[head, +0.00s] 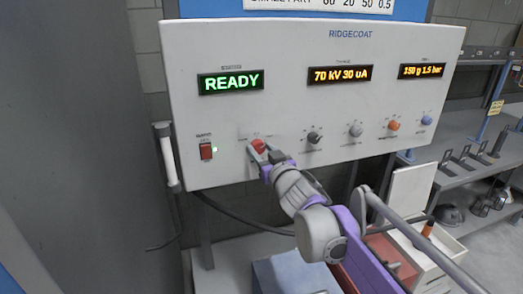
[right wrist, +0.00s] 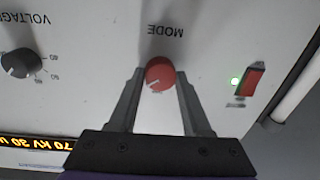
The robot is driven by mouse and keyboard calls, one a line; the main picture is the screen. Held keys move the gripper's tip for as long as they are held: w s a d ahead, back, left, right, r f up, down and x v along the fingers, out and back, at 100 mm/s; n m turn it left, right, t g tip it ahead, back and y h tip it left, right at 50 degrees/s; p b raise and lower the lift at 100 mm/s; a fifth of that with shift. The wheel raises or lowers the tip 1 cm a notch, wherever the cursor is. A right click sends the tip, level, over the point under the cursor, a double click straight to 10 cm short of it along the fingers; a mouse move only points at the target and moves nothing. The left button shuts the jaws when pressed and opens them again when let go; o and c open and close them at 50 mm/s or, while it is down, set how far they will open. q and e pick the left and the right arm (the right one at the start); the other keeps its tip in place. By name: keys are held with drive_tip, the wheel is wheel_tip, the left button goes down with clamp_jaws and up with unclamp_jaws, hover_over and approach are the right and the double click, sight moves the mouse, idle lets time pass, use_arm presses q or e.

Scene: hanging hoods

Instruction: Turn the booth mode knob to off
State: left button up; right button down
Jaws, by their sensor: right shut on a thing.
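The red mode knob (head: 259,146) is on the grey control panel (head: 300,105), under the READY display. It also shows in the right wrist view (right wrist: 159,74), with a pale pointer mark and the label MODE beside it, upside down. My right gripper (head: 260,157) is at the panel with one finger on each side of the knob. In the right wrist view the right gripper (right wrist: 161,76) is shut on the knob. The small position labels around the knob are too small or hidden to read. My left gripper is in neither view.
A red rocker switch (head: 206,151) with a green light is left of the knob. A black voltage knob (head: 314,137) and several other knobs are to its right. A white tube (head: 166,157) hangs at the panel's left edge. Metal shelves (head: 460,150) stand at right.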

drive_tip(key=n+p, duration=0.1)
drive_tip(key=n, duration=0.4)
drive_tip(key=shift+r, duration=0.1)
drive_tip(key=n+p, duration=0.1)
drive_tip(key=n, duration=0.2)
drive_tip(key=shift+a, duration=0.1)
drive_tip(key=shift+n+p, duration=0.45)
drive_tip(key=shift+n, duration=0.75)
drive_tip(key=shift+c, duration=1.8)
unclamp_jaws()
drive_tip(key=shift+s, duration=0.1)
drive_tip(key=b+v, duration=0.2)
drive_tip(key=v, duration=0.8)
drive_tip(key=shift+s+r, duration=0.2)
drive_tip(key=shift+s, duration=0.25)
